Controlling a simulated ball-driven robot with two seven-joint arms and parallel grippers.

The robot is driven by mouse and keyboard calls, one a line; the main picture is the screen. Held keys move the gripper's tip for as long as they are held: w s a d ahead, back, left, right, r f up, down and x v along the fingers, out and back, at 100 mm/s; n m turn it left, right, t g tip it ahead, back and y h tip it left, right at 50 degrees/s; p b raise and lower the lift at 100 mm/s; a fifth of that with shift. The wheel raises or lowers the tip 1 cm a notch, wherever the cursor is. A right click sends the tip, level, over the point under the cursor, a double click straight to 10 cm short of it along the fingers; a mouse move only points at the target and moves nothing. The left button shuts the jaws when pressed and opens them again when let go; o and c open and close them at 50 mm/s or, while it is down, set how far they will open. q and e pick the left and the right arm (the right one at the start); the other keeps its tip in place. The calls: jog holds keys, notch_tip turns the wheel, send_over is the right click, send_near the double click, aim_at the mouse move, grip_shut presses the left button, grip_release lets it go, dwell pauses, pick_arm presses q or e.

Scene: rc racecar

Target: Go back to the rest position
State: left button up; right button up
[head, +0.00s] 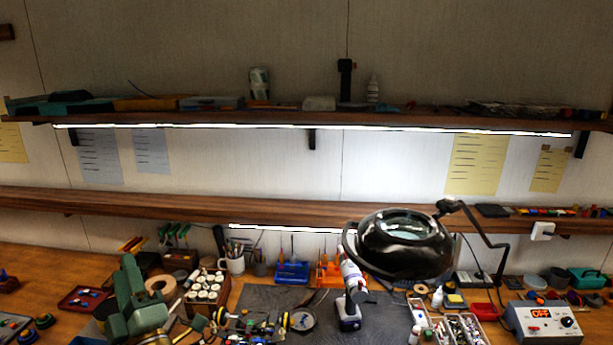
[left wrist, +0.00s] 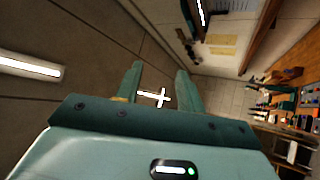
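My left gripper (head: 124,276) shows in the lower left of the head view as a green shape, fingers pointing up, in front of the workbench. In the left wrist view my left gripper (left wrist: 158,74) has its two green fingers apart with nothing between them. Behind the fingers are a plain wall and a bright cross-shaped light. My right gripper is in neither view.
The workbench (head: 45,262) is crowded. A magnifier lamp (head: 400,243) overhangs a dark mat (head: 385,322). A rack of white-capped jars (head: 204,286) stands right of my left gripper. A control box (head: 543,322) sits at right. Two shelves cross the wall, the lower shelf (head: 190,207) just above the bench.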

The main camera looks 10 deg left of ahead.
pick_arm(q)
jog(key=d+f+m+t+h, duration=0.2)
jog(key=d+m+h, duration=0.6)
jog(key=m+h, duration=0.3)
jog(key=d+f+m+t+h, duration=0.25)
jog(key=d+m+h, duration=0.45)
jog(key=m+h, duration=0.4)
jog(key=s+d+f+m+g+y, duration=0.1)
jog(key=s+d+f+m+g, duration=0.15)
jog(key=f+m+g, duration=0.5)
jog(key=s+a+f+g+y, duration=0.7)
jog(key=s+a+f+y, duration=0.1)
jog(key=s+a+f, duration=0.4)
jog(key=s+d+f+g+h+b, duration=0.1)
jog(key=s+d+f+b, duration=0.35)
jog(key=f, duration=1.45)
jog(key=s+d+f+g+h+b, duration=0.15)
jog(key=f+b, duration=0.65)
jog(key=f, duration=1.2)
jog(key=s+f+n+g+h+b, duration=0.1)
jog(key=s+f+b, duration=0.4)
jog(key=s+f, duration=0.4)
jog(key=s+f+n+g+b, duration=0.2)
jog(key=s+f+b, duration=0.3)
jog(key=s+f, duration=0.5)
notch_tip(320, 180, down, 6)
jog(key=shift+s+a+r+h, duration=0.1)
jog(key=shift+s+a+h, duration=0.2)
jog(key=shift+a+h, duration=0.1)
